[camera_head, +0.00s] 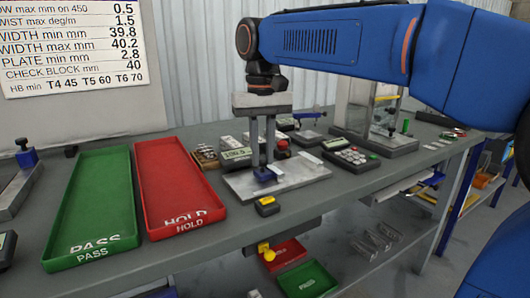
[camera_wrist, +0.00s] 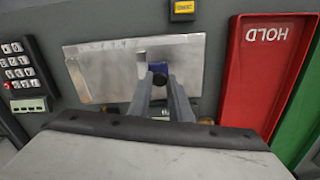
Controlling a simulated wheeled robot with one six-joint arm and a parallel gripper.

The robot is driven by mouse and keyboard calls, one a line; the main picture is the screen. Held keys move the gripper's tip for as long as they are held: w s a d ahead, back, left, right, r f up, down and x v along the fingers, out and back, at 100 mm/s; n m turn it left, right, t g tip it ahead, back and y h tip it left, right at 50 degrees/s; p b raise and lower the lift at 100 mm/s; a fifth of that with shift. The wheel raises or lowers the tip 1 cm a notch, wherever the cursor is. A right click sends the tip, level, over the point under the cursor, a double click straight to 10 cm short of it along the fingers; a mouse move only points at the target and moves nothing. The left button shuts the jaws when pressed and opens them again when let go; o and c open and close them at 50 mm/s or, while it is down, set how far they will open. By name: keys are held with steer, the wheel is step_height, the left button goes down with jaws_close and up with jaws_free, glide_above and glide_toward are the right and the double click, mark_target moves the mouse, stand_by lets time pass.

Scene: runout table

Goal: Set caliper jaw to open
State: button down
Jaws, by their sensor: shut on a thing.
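My gripper (camera_head: 262,170) points down over a pale metal plate (camera_head: 295,180) on the table. Its two grey fingers are shut on a small blue block (camera_head: 266,174), which seems to be the caliper jaw's grip. In the wrist view, the blue block (camera_wrist: 160,68) sits between the fingertips of my gripper (camera_wrist: 160,76), over the metal plate (camera_wrist: 105,65). The fingers hide part of the block, and I cannot tell how far the jaw is open.
A green PASS tray (camera_head: 92,250) and a red HOLD tray (camera_head: 185,222) lie left of the plate. A yellow-and-black button box (camera_head: 267,206) is at the plate's front. A keypad device (camera_head: 350,157) and a clear-sided instrument (camera_head: 375,140) stand to the right.

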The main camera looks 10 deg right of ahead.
mark_target(261, 161)
steer(key=c, duration=1.6)
jaws_free()
steer(key=shift+a, duration=0.3)
step_height(261, 161, up, 17)
steer(key=shift+r, duration=0.2)
